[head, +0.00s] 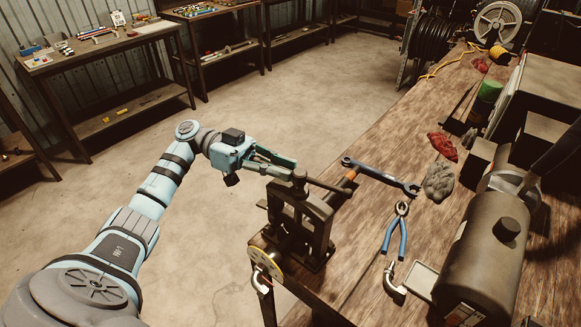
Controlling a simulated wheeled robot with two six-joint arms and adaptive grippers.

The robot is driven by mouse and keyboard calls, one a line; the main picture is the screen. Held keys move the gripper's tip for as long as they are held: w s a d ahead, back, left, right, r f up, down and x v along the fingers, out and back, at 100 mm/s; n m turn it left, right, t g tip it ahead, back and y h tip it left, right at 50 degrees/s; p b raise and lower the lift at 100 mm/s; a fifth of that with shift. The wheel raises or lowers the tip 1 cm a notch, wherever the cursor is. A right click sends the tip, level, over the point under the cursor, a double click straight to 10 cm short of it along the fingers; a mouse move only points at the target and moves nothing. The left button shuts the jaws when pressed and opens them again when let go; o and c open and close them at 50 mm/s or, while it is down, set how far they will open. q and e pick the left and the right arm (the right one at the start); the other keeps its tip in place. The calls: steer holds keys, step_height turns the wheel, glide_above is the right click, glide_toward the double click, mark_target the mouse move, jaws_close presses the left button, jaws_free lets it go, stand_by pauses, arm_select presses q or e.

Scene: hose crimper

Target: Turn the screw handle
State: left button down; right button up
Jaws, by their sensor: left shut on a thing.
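The hose crimper (300,218) is a dark metal frame standing at the near left edge of the wooden workbench. Its screw handle (328,186) is a dark bar across the top, with its right end pointing toward the bench's middle. My left gripper (287,165) reaches in from the left and is shut on the left part of the screw handle, near the screw's top. The fingers partly hide that end of the bar. My right gripper is not in view.
Beside the crimper lie a blue wrench (382,177), blue-handled pliers (396,230), red rag (443,146) and grey rag (438,182). A large dark tank (482,262) stands at the right. The floor left of the bench is clear.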

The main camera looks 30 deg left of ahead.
arm_select(q)
steer(key=c, duration=1.7)
jaws_free()
steer(key=shift+r, duration=0.2)
steer(key=shift+f, duration=0.1)
steer(key=a, duration=0.8)
steer(key=shift+s, duration=0.4)
steer(key=shift+d, duration=0.1)
